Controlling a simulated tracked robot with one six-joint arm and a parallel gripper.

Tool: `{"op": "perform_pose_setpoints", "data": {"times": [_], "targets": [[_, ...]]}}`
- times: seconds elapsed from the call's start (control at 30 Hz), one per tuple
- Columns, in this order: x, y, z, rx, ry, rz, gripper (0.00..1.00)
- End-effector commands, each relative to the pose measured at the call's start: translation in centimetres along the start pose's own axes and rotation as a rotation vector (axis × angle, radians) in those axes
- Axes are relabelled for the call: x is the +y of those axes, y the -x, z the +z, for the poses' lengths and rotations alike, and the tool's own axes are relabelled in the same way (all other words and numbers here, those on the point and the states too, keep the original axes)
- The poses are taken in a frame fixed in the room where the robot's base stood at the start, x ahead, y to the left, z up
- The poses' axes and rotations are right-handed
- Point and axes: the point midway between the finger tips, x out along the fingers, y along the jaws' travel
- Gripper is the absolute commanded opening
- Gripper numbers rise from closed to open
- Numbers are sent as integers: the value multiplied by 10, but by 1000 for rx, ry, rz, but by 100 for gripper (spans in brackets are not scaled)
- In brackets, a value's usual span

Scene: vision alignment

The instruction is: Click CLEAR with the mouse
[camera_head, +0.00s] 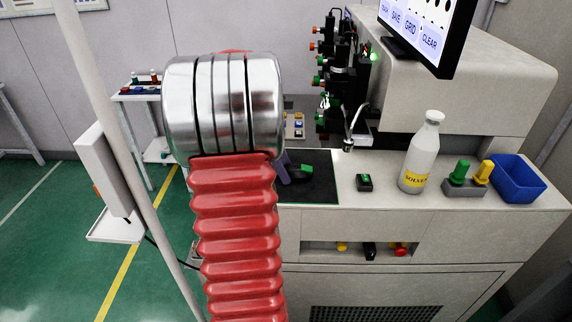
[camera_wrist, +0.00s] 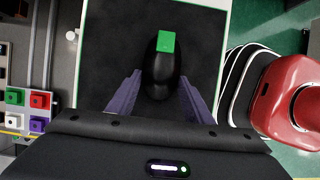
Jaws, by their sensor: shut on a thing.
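A black mouse (camera_wrist: 160,84) with a green patch at its front lies on the dark mouse pad (camera_wrist: 110,50), which has a green edge. My gripper (camera_wrist: 160,100) has its two purple fingers on either side of the mouse and is shut on it. In the head view, the mouse (camera_head: 301,172) shows partly behind my red and silver arm, with a purple finger (camera_head: 284,168) beside it. The monitor (camera_head: 462,30) shows SAVE, GRID and CLEAR (camera_head: 430,40) labels at its lower edge. The cursor cannot be made out, and the screen's top is cut off.
A small green-topped button box (camera_head: 364,183), a white solvent bottle (camera_head: 420,155), a holder with green and yellow knobs (camera_head: 468,178) and a blue bin (camera_head: 518,178) stand right of the pad. A stage with several knobs (camera_head: 335,75) rises behind it.

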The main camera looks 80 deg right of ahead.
Motion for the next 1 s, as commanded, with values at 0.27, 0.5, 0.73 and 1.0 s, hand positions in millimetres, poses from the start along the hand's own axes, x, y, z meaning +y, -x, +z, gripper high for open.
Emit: {"op": "perform_pose_setpoints", "data": {"times": [0.27, 0.5, 0.73, 1.0], "targets": [[-10, 3, -6, 0, 0, 1, 23], [-18, 4, -9, 0, 0, 1, 23], [-19, 4, -10, 0, -1, 1, 23], [-19, 4, -10, 0, -1, 1, 50]]}}
